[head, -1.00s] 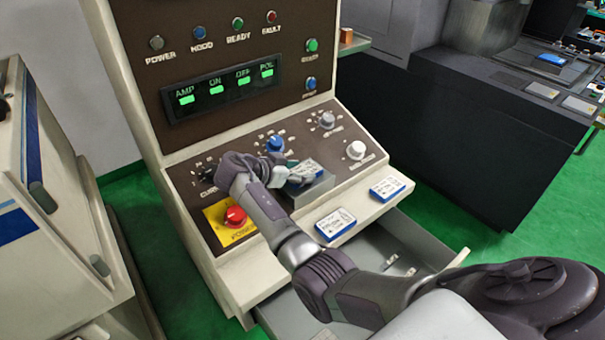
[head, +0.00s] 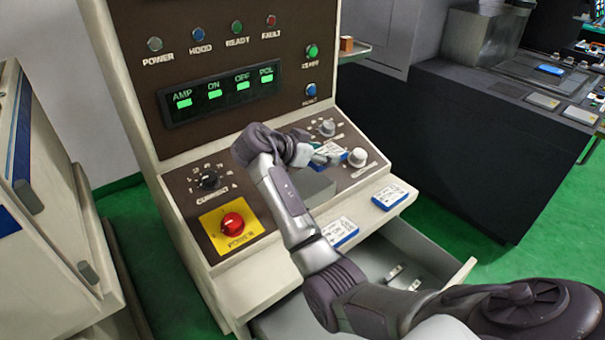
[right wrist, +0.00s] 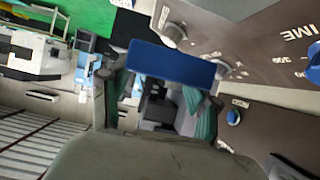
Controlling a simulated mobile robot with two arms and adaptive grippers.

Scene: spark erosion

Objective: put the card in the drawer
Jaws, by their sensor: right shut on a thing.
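My right gripper (head: 324,156) is shut on a white and blue card (head: 331,148), held up in front of the control panel near the white knob. In the right wrist view the card's blue side (right wrist: 170,63) lies across the fingertips. The drawer (head: 458,276) below the panel is open, and my right arm hides part of it. Two more white and blue cards lie on the panel's front ledge: a middle one (head: 340,231) and a right one (head: 390,196). My left gripper is not in view.
A red stop button (head: 232,223) on a yellow plate is at the left. Small metal pieces (head: 397,272) lie in the drawer. A dark machine (head: 480,140) stands at the right.

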